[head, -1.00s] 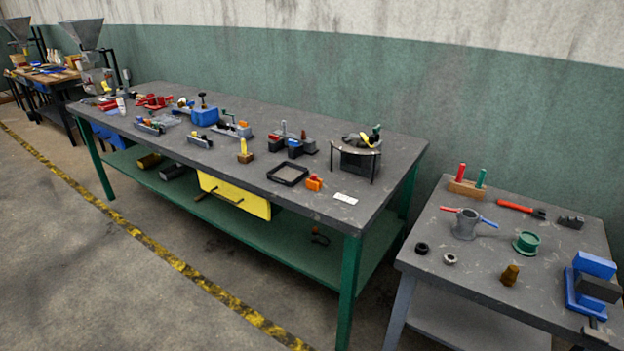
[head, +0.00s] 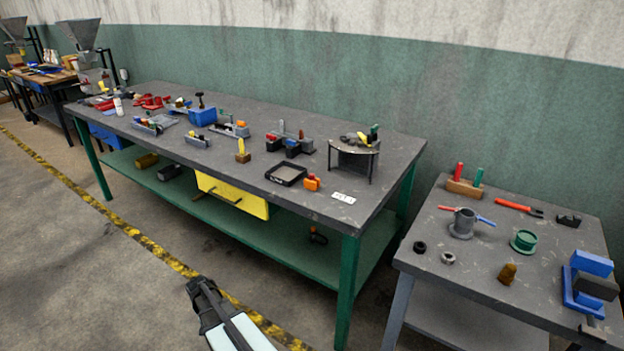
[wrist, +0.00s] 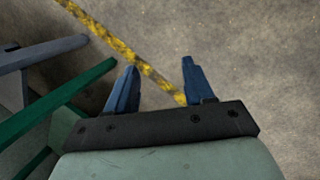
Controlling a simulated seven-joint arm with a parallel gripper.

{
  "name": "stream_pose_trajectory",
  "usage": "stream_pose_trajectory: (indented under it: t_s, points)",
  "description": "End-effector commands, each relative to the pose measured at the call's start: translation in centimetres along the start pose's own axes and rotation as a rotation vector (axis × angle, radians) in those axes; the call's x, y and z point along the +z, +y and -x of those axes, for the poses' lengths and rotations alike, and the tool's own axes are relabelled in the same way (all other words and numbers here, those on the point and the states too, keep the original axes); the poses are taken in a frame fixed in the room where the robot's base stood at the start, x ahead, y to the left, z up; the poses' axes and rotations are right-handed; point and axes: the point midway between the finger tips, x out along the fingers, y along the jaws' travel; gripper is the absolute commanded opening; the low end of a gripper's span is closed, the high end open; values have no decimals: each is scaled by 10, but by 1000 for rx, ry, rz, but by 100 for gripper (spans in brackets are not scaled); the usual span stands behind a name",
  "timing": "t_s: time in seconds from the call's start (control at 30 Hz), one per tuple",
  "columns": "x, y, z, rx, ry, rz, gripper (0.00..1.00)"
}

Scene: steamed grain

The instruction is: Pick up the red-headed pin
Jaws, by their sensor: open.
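The red-headed pin (head: 459,170) stands upright in a wooden block (head: 465,188) at the back left of the small side table, beside a green-headed pin (head: 478,177). Only its red upper part shows; its lower end is hidden in the block. My gripper (wrist: 160,66) is open and empty in the wrist view, with its two blue fingers apart over the floor. In the head view my arm shows at the bottom, left of the side table and well away from the pin. The pin is not in the wrist view.
The side table (head: 430,287) also holds a grey pot with red and blue handles (head: 464,222), a green spool (head: 524,241), a red-handled tool (head: 518,207) and a blue vise (head: 590,280). The long workbench (head: 330,225) stands to the left. Floor between them is open.

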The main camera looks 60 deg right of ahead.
Motion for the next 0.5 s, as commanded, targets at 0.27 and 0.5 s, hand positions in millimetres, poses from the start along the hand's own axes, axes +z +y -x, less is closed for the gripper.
stream_pose_trajectory:
  t_s: [0.27,0.5]
  points:
    - [-88,53,82,-17,81,-228,53]
    - [-146,116,157,-29,146,-428,53]
